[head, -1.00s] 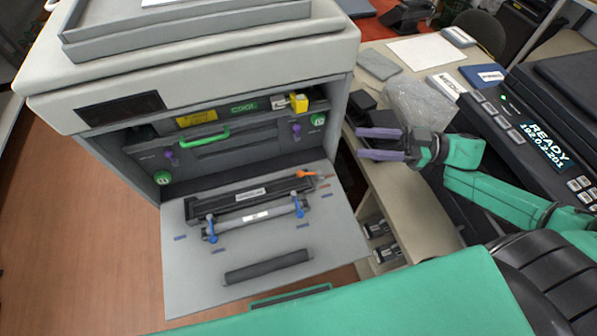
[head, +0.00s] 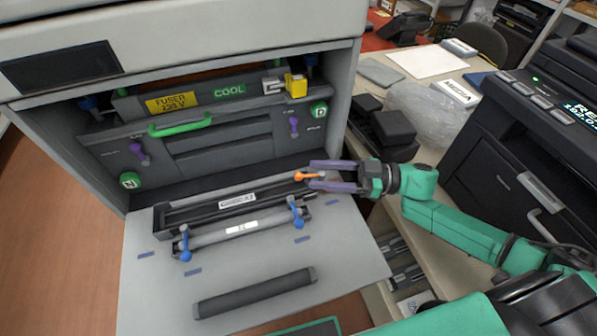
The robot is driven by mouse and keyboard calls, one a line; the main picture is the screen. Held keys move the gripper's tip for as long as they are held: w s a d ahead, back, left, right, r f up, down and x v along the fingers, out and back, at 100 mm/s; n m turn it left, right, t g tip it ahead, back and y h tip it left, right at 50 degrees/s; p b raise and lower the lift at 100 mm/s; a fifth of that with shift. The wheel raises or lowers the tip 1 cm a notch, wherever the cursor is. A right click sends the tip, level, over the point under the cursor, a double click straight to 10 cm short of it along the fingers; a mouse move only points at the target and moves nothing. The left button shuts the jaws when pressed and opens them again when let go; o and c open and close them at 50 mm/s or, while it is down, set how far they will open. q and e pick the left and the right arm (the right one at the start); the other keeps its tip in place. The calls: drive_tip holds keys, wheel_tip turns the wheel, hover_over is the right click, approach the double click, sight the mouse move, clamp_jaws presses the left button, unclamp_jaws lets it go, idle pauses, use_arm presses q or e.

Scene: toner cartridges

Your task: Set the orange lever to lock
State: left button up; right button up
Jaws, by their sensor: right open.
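The orange lever (head: 304,176) sits at the right end of the dark unit on the printer's lowered door (head: 240,283). Its handle points to the right. My right gripper (head: 312,175) is open, with its purple fingers pointing left, one on the far side and one on the near side of the lever. Whether a finger touches the lever I cannot tell. The lock markings by the lever are not readable. My left gripper is not in view.
Inside the printer are a green handle (head: 180,126) and purple levers. Black boxes (head: 384,122) and a clear bag stand on the table to the right.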

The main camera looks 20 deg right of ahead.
sight(300, 184)
drive_tip(key=x, duration=0.5)
drive_tip(key=shift+a+p, duration=0.2)
drive_tip(key=shift+p, duration=0.1)
clamp_jaws()
drive_tip(key=n+g+b, duration=0.2)
drive_tip(key=g, duration=0.1)
drive_tip(key=s+n+g+y+b, duration=0.1)
drive_tip(key=g+b, duration=0.1)
drive_tip(key=b, duration=0.1)
drive_tip(key=shift+s+a+f+n+g, duration=0.15)
drive_tip(key=shift+f+n+g, duration=0.1)
drive_tip(key=shift+n+g, duration=0.15)
drive_tip(key=shift+s+r+n+g, duration=0.2)
drive_tip(key=shift+s+n+g, duration=0.05)
drive_tip(key=shift+n+g, duration=0.3)
drive_tip(key=shift+g, duration=0.25)
unclamp_jaws()
